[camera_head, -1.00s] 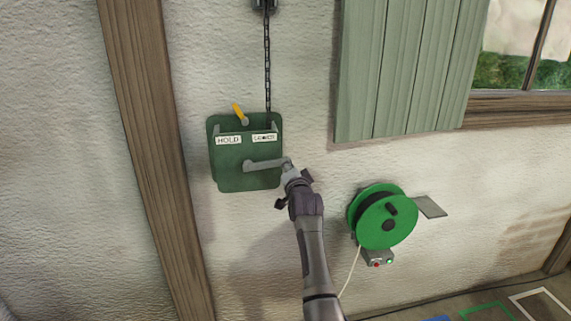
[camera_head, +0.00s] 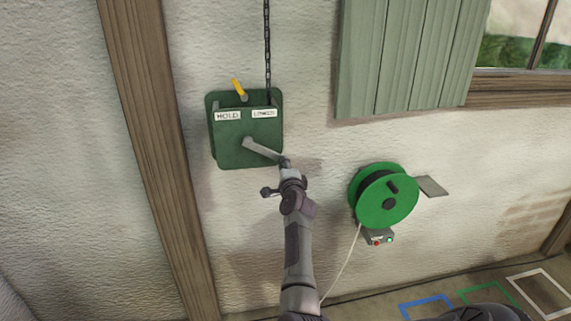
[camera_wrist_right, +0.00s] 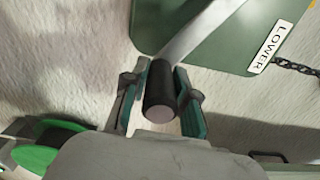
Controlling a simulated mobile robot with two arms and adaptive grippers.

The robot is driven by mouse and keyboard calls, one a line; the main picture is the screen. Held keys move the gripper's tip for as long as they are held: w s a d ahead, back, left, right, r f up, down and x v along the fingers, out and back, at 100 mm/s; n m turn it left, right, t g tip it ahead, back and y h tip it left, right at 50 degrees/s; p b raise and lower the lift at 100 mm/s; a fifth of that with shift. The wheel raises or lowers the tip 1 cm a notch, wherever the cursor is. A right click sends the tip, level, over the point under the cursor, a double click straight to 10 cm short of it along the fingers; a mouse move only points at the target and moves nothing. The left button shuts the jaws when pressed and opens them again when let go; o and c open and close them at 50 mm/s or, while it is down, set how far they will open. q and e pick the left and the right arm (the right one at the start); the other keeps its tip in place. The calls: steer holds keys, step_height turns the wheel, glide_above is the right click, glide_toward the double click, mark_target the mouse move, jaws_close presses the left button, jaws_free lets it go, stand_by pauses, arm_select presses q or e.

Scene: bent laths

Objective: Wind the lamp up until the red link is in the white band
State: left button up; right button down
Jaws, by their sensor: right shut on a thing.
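The green winch box (camera_head: 228,155) is on the wall, with HOLD and LOWER labels. Its yellow lever (camera_head: 238,88) leans up and left, on the HOLD side. A grey crank arm (camera_head: 263,151) points right and slightly down from the box. My right gripper (camera_head: 286,172) is shut on the crank's dark handle (camera_wrist_right: 160,98), which sits between both fingers (camera_wrist_right: 161,100) in the right wrist view. A dark chain (camera_head: 267,50) runs straight up from the box out of view. The lamp, the red link and the white band do not show. My left gripper is not in view.
A green cable reel (camera_head: 385,197) with a small button box (camera_head: 377,238) is on the wall to the right. A green shutter (camera_head: 400,60) hangs above it. A wooden post (camera_head: 160,150) stands left. Blue (camera_head: 427,305), green and white outlines mark the surface at lower right.

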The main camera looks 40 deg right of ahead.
steer(key=shift+a+f, duration=0.1)
steer(key=shift+f, duration=0.25)
steer(key=c, duration=1)
jaws_free()
steer(key=shift+o, duration=0.5)
steer(key=shift+r, duration=0.15)
steer(key=v, duration=0.7)
steer(key=shift+s, duration=0.25)
